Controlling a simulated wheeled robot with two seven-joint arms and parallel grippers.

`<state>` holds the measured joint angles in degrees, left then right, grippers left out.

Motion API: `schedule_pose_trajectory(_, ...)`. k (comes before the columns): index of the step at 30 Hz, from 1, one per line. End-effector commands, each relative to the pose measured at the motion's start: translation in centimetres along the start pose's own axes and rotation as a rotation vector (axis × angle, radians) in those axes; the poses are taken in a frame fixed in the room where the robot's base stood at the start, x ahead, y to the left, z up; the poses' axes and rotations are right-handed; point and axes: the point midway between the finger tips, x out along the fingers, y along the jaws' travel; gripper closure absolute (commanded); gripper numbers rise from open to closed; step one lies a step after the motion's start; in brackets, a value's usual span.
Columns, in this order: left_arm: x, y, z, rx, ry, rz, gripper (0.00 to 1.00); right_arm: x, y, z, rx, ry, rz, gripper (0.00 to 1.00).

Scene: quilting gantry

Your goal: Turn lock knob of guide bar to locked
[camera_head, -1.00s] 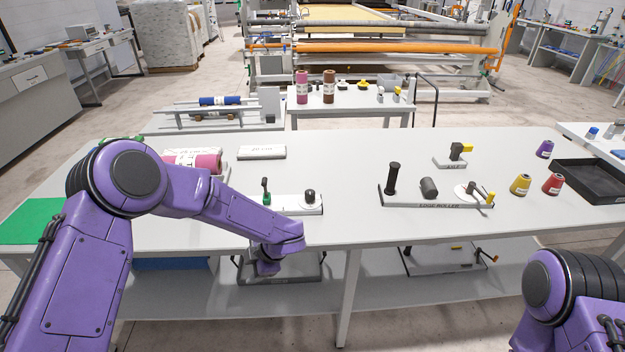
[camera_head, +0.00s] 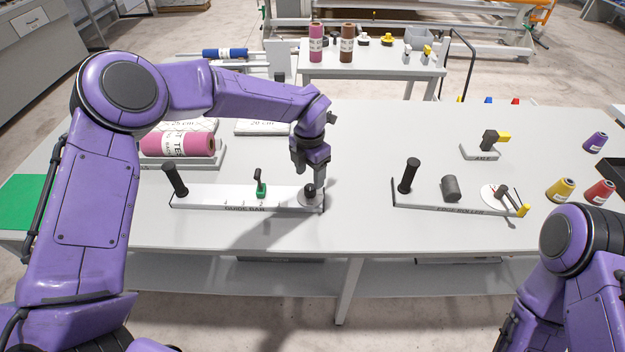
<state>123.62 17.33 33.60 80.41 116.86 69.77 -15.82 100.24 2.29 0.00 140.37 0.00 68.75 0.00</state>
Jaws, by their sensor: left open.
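The guide bar (camera_head: 218,200) is a long white plate with a dark front edge labelled "GUIDE BAR", lying on the table. A black post (camera_head: 174,180) stands at its left end and a small green slider (camera_head: 261,189) with a dark handle sits mid-bar. The lock knob (camera_head: 309,191) is black and round on a pale disc at the right end. My left gripper (camera_head: 318,176) is open and points down, just above and behind the knob; whether it touches the knob is unclear. My right arm shows at lower right, its gripper out of view.
The edge roller (camera_head: 445,208) stands to the right with its black post, grey cylinder and dial. Behind it is a small axle block (camera_head: 481,150). A pink roll (camera_head: 178,144) lies behind the guide bar. Table front is clear.

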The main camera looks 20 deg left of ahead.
Motion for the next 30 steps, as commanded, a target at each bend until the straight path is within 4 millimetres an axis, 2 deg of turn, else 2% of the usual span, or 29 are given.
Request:
schedule_pose_trajectory(1,0.9,0.1,0.1,0.0,0.005,0.001,0.4,-0.8,0.1,-0.3,0.0,-0.001,0.0,0.56)
schedule_pose_trajectory(6,4.4,0.2,0.4,0.002,0.006,0.0,0.4,-1.7,0.2,-0.7,0.0,0.0,0.0,0.56)
schedule_pose_trajectory(9,5.6,0.1,0.5,0.003,0.005,0.0,0.4,-1.9,0.2,-0.8,0.0,0.001,0.0,0.56)
schedule_pose_trajectory(18,6.2,0.1,0.5,0.004,0.003,0.001,0.4,-1.9,0.2,-0.8,0.0,0.0,0.0,0.56)
schedule_pose_trajectory(19,6.2,0.1,0.5,0.004,0.003,0.001,0.46,-1.9,0.2,-0.8,0.0,0.0,0.0,0.56)
schedule_pose_trajectory(21,6.2,0.1,0.5,0.004,0.004,0.001,0.69,-1.9,0.2,-0.8,0.0,0.0,0.0,0.56)
schedule_pose_trajectory(24,6.2,0.1,0.5,0.004,0.004,0.001,0.95,-1.9,0.2,-0.8,0.0,0.0,0.0,0.56)
schedule_pose_trajectory(30,6.3,0.1,0.5,-0.002,0.004,0.001,0.96,-1.7,0.1,-0.7,0.0,0.0,0.0,0.56)
